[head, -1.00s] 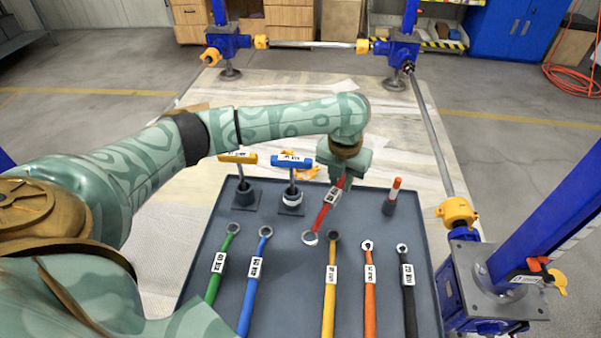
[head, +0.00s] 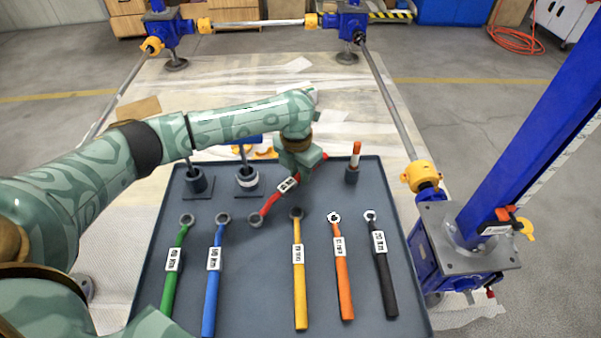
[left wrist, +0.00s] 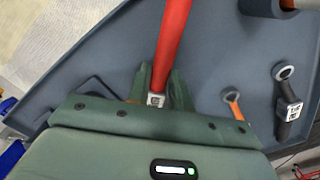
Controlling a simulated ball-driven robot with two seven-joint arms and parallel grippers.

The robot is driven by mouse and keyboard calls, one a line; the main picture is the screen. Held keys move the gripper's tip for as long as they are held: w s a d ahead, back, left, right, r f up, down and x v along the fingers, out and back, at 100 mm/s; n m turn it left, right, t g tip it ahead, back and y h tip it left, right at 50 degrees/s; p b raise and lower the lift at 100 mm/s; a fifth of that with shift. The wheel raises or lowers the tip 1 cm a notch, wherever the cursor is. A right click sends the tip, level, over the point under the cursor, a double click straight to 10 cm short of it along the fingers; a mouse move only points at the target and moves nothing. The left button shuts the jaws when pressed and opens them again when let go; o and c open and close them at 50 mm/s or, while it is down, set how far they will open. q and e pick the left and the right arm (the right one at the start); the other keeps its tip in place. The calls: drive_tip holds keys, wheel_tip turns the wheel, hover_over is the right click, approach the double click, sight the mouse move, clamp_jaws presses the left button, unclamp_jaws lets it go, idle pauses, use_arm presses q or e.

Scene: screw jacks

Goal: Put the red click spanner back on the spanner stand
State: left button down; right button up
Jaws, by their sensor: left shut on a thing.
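My left gripper (head: 299,172) is shut on the red click spanner (head: 270,205) and holds it tilted. Its ring end (head: 255,220) points down and left, between the ring ends of the blue spanner (head: 214,270) and the yellow spanner (head: 299,275). I cannot tell whether it touches the surface. In the left wrist view the red handle (left wrist: 173,40) runs up from between the fingers. A dark grey rimmed stand (head: 390,190) carries a row of spanners; a wider gap lies between blue and yellow. My right gripper is out of view.
A green spanner (head: 173,265), an orange spanner (head: 342,270) and a black spanner (head: 382,265) lie in the row. Behind them stand a blue T-handle tool (head: 246,178) and an orange-and-white stick (head: 354,160). A blue jack (head: 460,245) stands close at right.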

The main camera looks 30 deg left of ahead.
sight(297, 176)
use_arm(q)
drive_tip(key=shift+r, duration=0.3)
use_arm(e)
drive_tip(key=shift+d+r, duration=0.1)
use_arm(q)
drive_tip(key=shift+f, duration=0.35)
drive_tip(key=c, duration=1.3)
unclamp_jaws()
drive_tip(key=shift+o, duration=0.2)
wheel_tip(297, 176, up, 13)
drive_tip(key=p, duration=0.6)
drive_tip(key=shift+s+f, duration=0.2)
drive_tip(key=shift+s, duration=0.2)
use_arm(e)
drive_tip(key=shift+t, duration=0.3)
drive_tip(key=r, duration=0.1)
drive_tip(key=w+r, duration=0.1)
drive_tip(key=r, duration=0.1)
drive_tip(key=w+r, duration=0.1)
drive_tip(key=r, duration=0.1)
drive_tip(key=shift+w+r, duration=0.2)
use_arm(q)
drive_tip(key=shift+a, duration=0.1)
